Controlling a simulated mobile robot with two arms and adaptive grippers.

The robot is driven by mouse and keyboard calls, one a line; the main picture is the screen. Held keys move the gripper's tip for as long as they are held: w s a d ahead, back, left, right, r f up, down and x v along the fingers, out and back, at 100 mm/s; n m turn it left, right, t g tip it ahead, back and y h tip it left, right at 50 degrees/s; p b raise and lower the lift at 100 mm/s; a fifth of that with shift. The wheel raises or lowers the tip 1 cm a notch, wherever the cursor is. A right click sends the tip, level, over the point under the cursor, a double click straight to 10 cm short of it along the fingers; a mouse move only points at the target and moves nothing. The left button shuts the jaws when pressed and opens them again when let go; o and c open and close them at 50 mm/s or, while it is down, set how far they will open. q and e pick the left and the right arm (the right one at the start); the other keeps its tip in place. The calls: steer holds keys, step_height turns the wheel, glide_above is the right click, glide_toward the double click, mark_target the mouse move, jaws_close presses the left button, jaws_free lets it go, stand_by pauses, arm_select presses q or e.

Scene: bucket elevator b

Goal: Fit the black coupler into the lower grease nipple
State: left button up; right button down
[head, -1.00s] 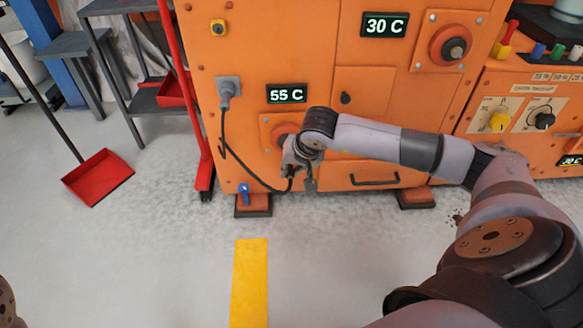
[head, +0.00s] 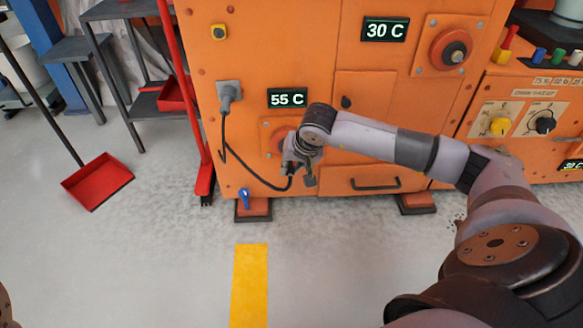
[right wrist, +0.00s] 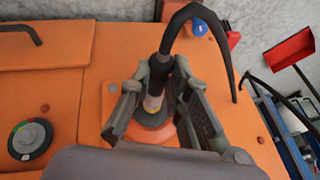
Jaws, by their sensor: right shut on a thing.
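The black coupler (right wrist: 161,68) on its black hose (right wrist: 184,14) is held between the fingers of my right gripper (right wrist: 160,88), which is shut on it. In the head view my right gripper (head: 299,160) is at the lower front of the orange machine. The lower grease nipple (right wrist: 153,103), with a yellowish band, lies just beyond the coupler's end, over the orange-red round housing (right wrist: 150,132). The coupler looks roughly in line with it; I cannot tell whether they touch or are joined. In the head view my gripper hides the nipple. My left gripper is out of view.
The hose runs from a grey wall socket (head: 229,92) on the orange machine (head: 330,65). A blue valve (head: 244,197) is at the machine's lower left. A red broom (head: 187,100) and red dustpan (head: 97,180) stand left. The floor in front is clear.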

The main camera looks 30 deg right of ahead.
steer(key=shift+w+d, duration=0.2)
steer(key=shift+w, duration=0.1)
steer(key=c, duration=1.4)
jaws_free()
steer(key=shift+c, duration=0.2)
steer(key=v, duration=1.2)
steer(key=shift+a, duration=0.1)
